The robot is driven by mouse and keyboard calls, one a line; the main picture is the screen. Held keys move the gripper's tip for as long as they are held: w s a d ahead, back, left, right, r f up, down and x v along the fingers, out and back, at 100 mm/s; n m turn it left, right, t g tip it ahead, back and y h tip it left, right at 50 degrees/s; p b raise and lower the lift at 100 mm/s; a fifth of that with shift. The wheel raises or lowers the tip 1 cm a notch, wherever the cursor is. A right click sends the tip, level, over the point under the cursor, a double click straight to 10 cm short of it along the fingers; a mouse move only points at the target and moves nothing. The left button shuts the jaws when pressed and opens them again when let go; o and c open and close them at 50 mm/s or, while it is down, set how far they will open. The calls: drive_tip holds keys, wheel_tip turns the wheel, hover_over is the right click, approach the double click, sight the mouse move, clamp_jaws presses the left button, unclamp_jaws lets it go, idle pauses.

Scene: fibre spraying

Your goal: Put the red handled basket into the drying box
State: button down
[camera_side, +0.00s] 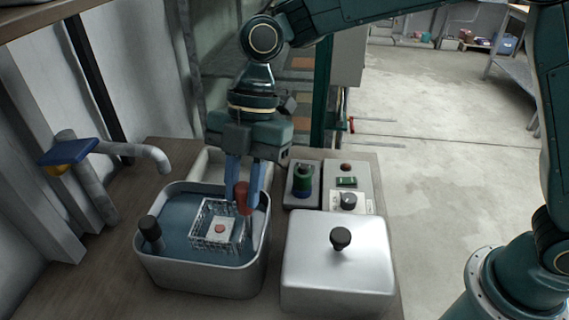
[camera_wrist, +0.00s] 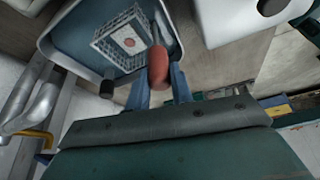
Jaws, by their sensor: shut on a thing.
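The wire basket (camera_side: 200,240) is inside a grey metal tub (camera_side: 205,278) that appears to hold blue liquid. A white piece with a red dot (camera_side: 220,229) lies in the basket. My gripper (camera_side: 243,196) points down over the tub's right side, its blue fingers shut on the red handle (camera_side: 242,200). In the wrist view the handle (camera_wrist: 157,66) sits between the fingers, with the basket (camera_wrist: 112,45) beyond it. I cannot tell whether the basket touches the tub's floor. A silver box with a black knob on top (camera_side: 325,285), perhaps the drying box, stands right of the tub and looks closed.
A black-knobbed thing (camera_side: 151,232) stands in the tub's left side. A pipe tap with a blue handle (camera_side: 70,152) is at the left. A pale tray is partly hidden behind the tub.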

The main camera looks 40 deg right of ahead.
drive_tip(key=shift+f, duration=2.6)
drive_tip(key=c, duration=1.2)
unclamp_jaws()
drive_tip(key=shift+c, duration=0.2)
drive_tip(key=v, duration=1.3)
drive_tip(key=shift+d+r, duration=0.2)
drive_tip(key=shift+d, duration=0.05)
drive_tip(key=shift+w, duration=0.15)
